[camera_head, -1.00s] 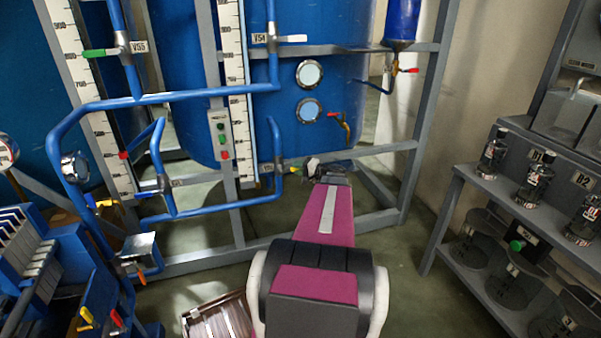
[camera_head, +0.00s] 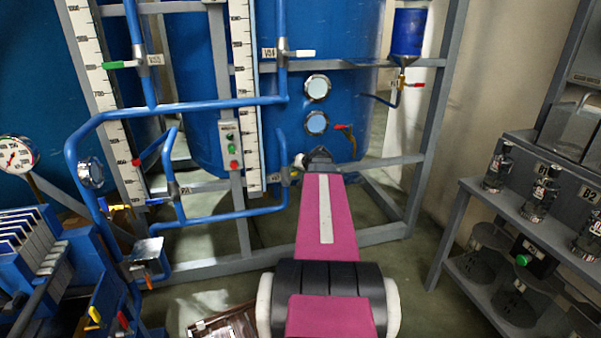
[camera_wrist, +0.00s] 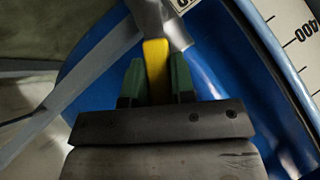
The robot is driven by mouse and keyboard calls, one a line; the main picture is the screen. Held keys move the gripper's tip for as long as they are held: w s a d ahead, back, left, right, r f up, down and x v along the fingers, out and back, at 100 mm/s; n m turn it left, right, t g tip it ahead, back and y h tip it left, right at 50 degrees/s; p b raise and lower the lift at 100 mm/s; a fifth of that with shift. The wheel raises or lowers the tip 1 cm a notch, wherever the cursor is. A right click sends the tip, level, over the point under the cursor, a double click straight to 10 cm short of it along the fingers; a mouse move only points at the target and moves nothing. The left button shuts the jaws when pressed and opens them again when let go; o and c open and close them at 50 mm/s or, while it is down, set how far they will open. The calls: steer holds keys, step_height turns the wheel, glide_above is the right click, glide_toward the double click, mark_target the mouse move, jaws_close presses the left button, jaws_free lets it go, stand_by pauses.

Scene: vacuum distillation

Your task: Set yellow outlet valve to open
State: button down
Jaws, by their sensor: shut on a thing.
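The yellow valve handle (camera_wrist: 155,58) stands between the two green fingertips of my gripper (camera_wrist: 157,80) in the wrist view, and the gripper is shut on it. A grey valve body (camera_wrist: 170,22) sits just beyond the handle. In the head view my gripper (camera_head: 316,157) is at the lower right end of the blue piping, beside the valve (camera_head: 284,176) by the tank. There the arm end largely hides the handle, and its exact angle cannot be told.
The blue tank (camera_head: 290,100) and grey frame (camera_head: 427,120) stand close behind my gripper. A red-handled tap (camera_head: 345,130) is above and to the right. Blue pipes (camera_head: 240,212) run to the left. A shelf with bottles (camera_head: 540,190) stands at the right.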

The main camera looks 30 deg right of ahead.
steer(key=shift+w+a+r+n+g+h, duration=0.1)
steer(key=shift+a+r+n+g+h, duration=0.1)
steer(key=shift+a+n+h, duration=0.3)
steer(key=shift+w+a+r+n+g+h, duration=0.1)
steer(key=shift+a+r+n+g+h, duration=0.1)
steer(key=shift+a+h, duration=0.45)
steer(key=shift+w+a+n+g+h, duration=0.15)
steer(key=shift+a+n+g+h, duration=0.25)
steer(key=shift+h, duration=0.55)
steer(key=shift+a, duration=0.1)
steer(key=c, duration=1)
jaws_free()
steer(key=shift+o, duration=0.2)
steer(key=v, duration=1.1)
steer(key=shift+f, duration=0.1)
